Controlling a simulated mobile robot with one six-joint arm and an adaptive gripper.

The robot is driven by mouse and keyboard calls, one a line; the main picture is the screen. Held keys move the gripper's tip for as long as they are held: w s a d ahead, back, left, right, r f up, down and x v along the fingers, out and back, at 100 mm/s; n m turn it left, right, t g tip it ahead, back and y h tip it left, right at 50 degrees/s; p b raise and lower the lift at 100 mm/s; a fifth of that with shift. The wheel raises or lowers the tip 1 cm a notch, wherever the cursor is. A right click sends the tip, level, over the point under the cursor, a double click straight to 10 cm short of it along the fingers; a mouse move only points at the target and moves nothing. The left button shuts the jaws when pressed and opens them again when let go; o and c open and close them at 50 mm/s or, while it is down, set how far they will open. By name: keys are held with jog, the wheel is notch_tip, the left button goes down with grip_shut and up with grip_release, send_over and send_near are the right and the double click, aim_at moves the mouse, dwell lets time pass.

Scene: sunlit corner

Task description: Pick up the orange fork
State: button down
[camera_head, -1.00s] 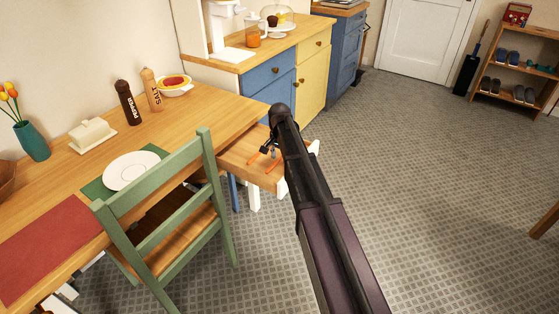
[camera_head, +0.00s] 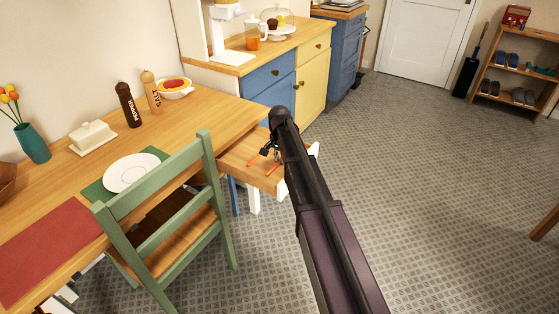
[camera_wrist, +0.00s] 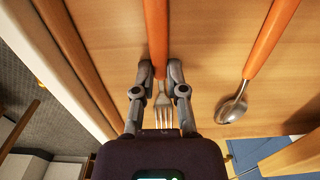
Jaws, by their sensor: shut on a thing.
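The orange fork (camera_wrist: 157,38) has an orange handle and a metal head with tines. In the wrist view it lies along the wooden surface, tines toward my gripper's body. My gripper (camera_wrist: 159,72) is shut on the fork around where the handle meets the metal neck. In the head view my gripper (camera_head: 265,153) is low over the wooden surface beside the table, and my arm hides part of it. The fork is small and partly hidden there. I cannot see a clear gap between fork and surface.
A spoon with an orange handle (camera_wrist: 272,38) lies right of the fork in the wrist view. The small wooden surface (camera_head: 238,160) adjoins the dining table (camera_head: 215,108). A green chair (camera_head: 160,205) stands close by on the left. Open floor (camera_head: 430,170) lies to the right.

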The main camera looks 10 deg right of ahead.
jog(key=shift+r, duration=0.1)
notch_tip(320, 180, up, 10)
jog(key=p, duration=1)
jog(key=shift+r+p, duration=0.1)
jog(key=shift+p, duration=0.25)
dwell(0.3)
